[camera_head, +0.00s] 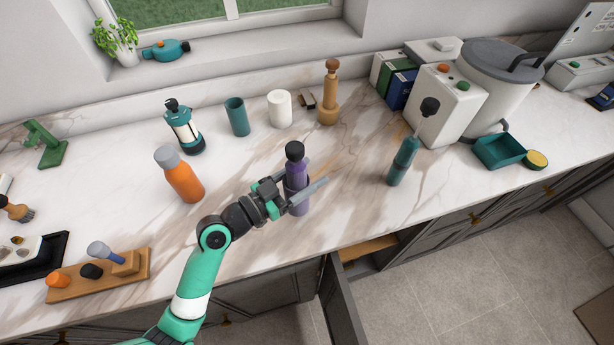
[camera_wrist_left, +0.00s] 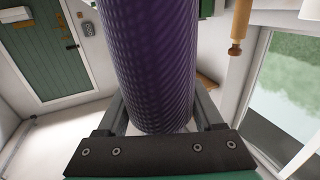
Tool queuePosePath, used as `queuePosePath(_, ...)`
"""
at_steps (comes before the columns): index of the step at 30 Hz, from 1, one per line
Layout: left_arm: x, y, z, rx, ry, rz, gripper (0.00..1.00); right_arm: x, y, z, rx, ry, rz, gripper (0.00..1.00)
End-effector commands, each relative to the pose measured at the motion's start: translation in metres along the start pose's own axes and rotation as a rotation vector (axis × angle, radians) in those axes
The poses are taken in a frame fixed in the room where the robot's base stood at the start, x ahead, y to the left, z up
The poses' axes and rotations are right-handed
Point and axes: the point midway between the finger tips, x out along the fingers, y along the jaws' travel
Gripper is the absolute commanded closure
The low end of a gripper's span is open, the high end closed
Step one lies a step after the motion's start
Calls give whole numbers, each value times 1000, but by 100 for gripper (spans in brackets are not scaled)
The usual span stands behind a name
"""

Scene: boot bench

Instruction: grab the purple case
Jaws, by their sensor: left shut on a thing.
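The purple case (camera_head: 297,178) is a tall upright cylinder with a black top. It is near the middle of the counter in the head view. My left gripper (camera_head: 306,192) reaches it from the lower left, with one finger on each side, and is shut on it. In the left wrist view the purple case (camera_wrist_left: 150,65) fills the middle with its ribbed surface, between the two fingers (camera_wrist_left: 160,110). I cannot tell whether its base touches the counter. My right gripper is not in view.
An orange bottle (camera_head: 180,178) stands left of the case and a teal bottle (camera_head: 403,162) stands right. Behind are a teal cup (camera_head: 237,117), a white cup (camera_head: 280,109) and a wooden mill (camera_head: 329,95). A cabinet door (camera_head: 340,305) hangs open below the counter edge.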

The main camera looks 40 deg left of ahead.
Motion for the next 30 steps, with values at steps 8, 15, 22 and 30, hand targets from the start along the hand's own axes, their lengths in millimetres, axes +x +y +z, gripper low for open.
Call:
queuePosePath(8, -24, 30, -50, 3, 6, 2, 100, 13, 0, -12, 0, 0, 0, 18)
queuePosePath(15, -59, 74, -75, 0, 3, 5, 100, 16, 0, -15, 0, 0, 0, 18)
queuePosePath(22, -77, 97, -92, -5, -2, 1, 100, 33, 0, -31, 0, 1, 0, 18)
queuePosePath(30, -82, 103, -91, -1, 2, -2, 100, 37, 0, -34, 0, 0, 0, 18)
